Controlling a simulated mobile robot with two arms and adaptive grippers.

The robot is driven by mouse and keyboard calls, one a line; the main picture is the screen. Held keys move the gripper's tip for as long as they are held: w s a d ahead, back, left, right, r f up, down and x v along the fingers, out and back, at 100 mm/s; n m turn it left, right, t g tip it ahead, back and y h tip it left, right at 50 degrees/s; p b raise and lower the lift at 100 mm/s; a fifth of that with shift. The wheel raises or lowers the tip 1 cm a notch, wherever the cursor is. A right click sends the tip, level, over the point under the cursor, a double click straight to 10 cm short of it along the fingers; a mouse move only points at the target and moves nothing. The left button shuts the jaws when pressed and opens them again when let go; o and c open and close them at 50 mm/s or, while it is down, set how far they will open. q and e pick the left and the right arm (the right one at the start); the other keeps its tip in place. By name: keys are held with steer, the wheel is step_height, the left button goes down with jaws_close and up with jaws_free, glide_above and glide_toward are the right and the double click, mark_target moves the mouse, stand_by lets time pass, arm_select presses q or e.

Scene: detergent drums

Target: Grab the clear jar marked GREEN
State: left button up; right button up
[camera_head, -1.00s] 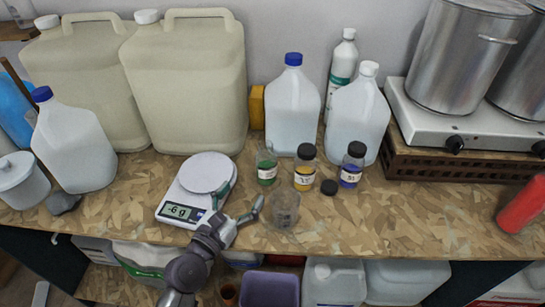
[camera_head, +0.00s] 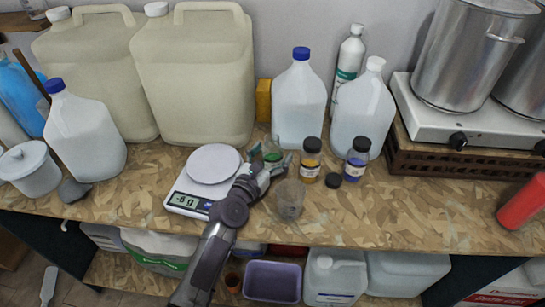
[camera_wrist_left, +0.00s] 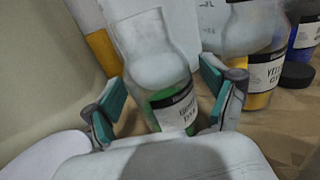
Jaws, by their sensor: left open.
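The clear jar with green contents (camera_head: 272,153) stands upright on the wooden bench, right of the scale. In the left wrist view the jar (camera_wrist_left: 160,75) has a white label with dark print, tilted in the picture. My left gripper (camera_head: 268,164) reaches in from the front and is open. In the left wrist view its green-padded fingers (camera_wrist_left: 166,96) stand on either side of the jar, with gaps visible. The jar's base is partly hidden by the gripper body in that view. My right gripper is not in view.
A yellow-filled jar (camera_head: 310,161) and a blue-filled jar (camera_head: 357,160) stand to the right, with a loose black cap (camera_head: 333,181) between them. A clear beaker (camera_head: 290,199) stands in front. The scale (camera_head: 188,204) is close on the left. Large jugs (camera_head: 298,100) stand behind.

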arm_select(q)
steer(key=shift+s, duration=0.1)
steer(key=shift+c, duration=1.3)
steer(key=c, duration=1.1)
steer(key=shift+r, duration=0.15)
